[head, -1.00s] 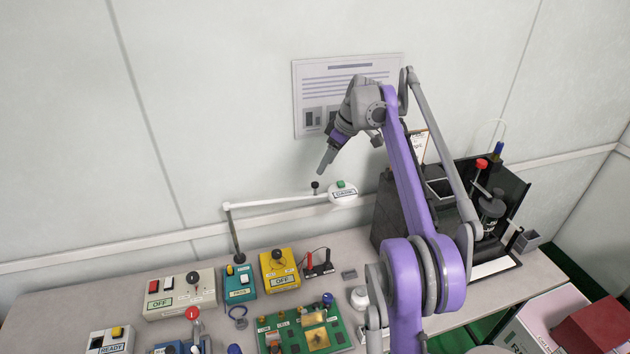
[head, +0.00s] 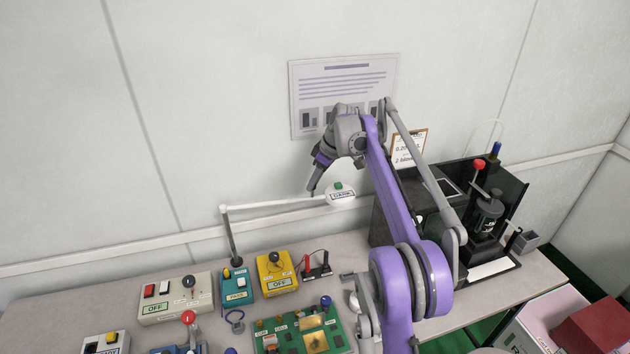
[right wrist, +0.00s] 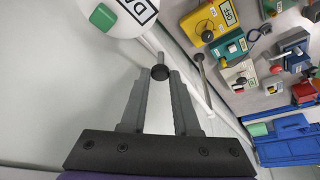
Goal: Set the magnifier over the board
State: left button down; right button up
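The magnifier is a white jointed arm (head: 275,205) on a post at the back of the bench. Its round white head (head: 341,196) carries a green button and a label, and also shows in the right wrist view (right wrist: 125,25). The green board (head: 335,327) lies at the front of the bench, left of and below my right arm; the magnifier head is behind it, near the wall. My right gripper (head: 311,190) points down at the arm just left of the head. In the wrist view a dark knob (right wrist: 160,72) sits between its parted fingertips. My left gripper is out of view.
Switch boxes in beige (head: 176,298), teal (head: 237,286) and yellow (head: 276,274) stand along the bench. A black open-sided station (head: 500,225) stands at the right. A framed notice (head: 345,85) hangs on the wall behind my arm.

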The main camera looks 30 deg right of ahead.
grip_shut()
dwell(1.0)
